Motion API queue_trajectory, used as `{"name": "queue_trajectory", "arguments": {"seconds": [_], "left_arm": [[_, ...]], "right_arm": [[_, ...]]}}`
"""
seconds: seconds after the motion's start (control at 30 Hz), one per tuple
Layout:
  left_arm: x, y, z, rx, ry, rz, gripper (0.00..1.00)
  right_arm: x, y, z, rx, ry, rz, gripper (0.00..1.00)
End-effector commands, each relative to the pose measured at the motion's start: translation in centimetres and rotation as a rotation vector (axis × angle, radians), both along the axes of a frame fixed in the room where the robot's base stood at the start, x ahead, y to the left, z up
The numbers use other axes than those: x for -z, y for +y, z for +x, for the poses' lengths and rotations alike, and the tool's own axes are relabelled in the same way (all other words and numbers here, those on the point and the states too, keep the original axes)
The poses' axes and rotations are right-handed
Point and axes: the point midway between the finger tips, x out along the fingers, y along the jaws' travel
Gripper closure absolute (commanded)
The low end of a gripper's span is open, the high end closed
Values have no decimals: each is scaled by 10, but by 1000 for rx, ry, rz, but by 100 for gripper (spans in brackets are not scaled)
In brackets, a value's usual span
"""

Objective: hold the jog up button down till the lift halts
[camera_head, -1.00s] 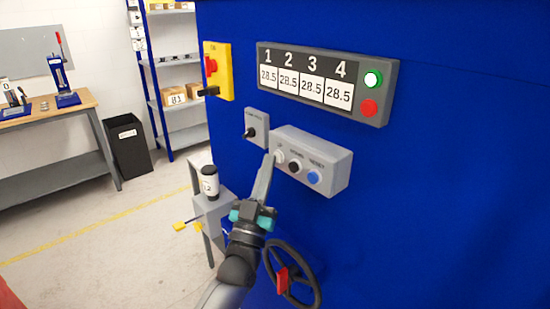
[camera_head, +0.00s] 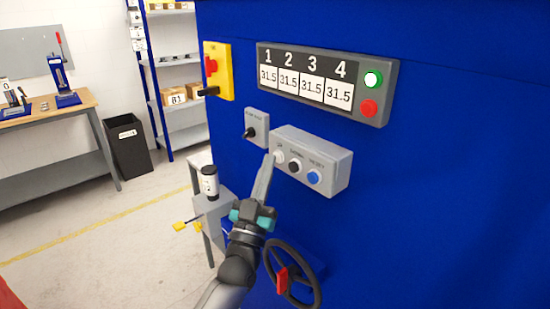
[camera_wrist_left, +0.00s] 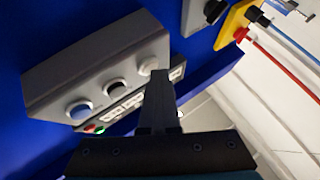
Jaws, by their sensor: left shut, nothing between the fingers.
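A grey button box (camera_head: 325,172) on the blue machine wall carries a white button labelled UP (camera_head: 279,157), a black DOWN button (camera_head: 295,165) and a blue RESET button (camera_head: 313,177). My left gripper (camera_head: 269,157) is shut and empty, its fingertips at the white button. In the left wrist view the shut fingers (camera_wrist_left: 160,75) overlap the edge of the white button (camera_wrist_left: 148,65), and seem to touch it; how far it is pressed is hidden. The display (camera_head: 305,86) reads 31.5 in all four fields. My right gripper is not in view.
Beside the display a green lamp (camera_head: 373,79) is lit above a red one (camera_head: 369,107). A selector switch box (camera_head: 257,126) and a yellow switch plate (camera_head: 218,70) are to the left. A handwheel (camera_head: 313,268) stands below.

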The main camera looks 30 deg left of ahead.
Motion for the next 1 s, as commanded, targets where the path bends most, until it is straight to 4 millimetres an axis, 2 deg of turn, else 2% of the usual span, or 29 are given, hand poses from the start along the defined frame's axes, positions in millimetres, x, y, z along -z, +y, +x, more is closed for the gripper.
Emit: {"name": "queue_trajectory", "arguments": {"seconds": [0.63,1.0], "left_arm": [[0,0,0,1,2,0,100],[0,6,-15,1,2,0,100]], "right_arm": [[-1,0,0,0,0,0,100],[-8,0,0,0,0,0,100]]}}
